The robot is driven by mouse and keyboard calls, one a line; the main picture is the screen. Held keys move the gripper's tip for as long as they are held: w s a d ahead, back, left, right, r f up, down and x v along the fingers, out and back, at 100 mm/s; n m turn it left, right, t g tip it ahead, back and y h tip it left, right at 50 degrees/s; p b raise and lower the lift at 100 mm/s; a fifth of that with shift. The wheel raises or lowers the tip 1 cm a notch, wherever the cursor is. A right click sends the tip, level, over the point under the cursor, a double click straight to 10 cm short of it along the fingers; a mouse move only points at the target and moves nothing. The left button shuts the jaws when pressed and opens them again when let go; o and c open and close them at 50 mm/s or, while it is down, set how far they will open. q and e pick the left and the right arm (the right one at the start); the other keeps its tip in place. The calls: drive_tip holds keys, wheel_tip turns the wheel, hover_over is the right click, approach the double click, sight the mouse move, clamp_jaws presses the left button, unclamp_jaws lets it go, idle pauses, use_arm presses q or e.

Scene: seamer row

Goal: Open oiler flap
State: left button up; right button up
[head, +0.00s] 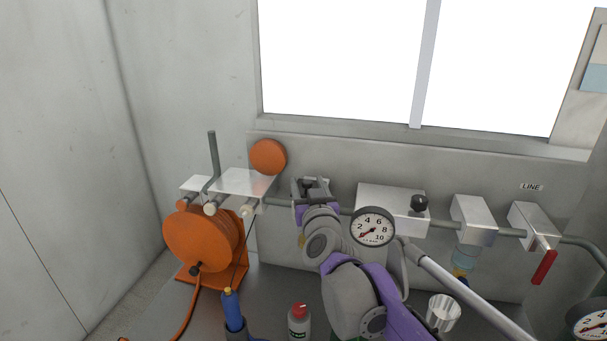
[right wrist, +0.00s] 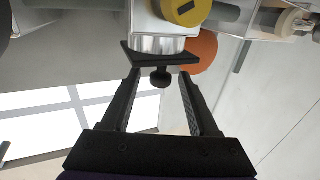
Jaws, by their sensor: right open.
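The oiler's black flap (right wrist: 150,53) is a flat plate with a small round black knob (right wrist: 160,78), seen in the right wrist view. It lies against a bright metal cylinder (right wrist: 158,43) on a pale housing and looks closed. My right gripper (right wrist: 159,76) is open, with one finger on each side of the knob in the picture. Contact cannot be told. In the head view my right gripper (head: 313,187) is at the pipe row, and it and my arm largely hide the oiler. My left gripper is not in view.
A yellow knob (right wrist: 187,10) is close to the flap. An orange hose reel (head: 200,238) stands left. A pressure gauge (head: 372,227), a block with a black knob (head: 419,202) and a red-handled valve (head: 543,267) are right. A bottle (head: 299,323) stands below.

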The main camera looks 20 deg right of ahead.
sight(306, 181)
drive_tip(key=shift+p+x, duration=0.3)
drive_tip(key=shift+x, duration=1.75)
drive_tip(key=shift+c, duration=0.2)
clamp_jaws()
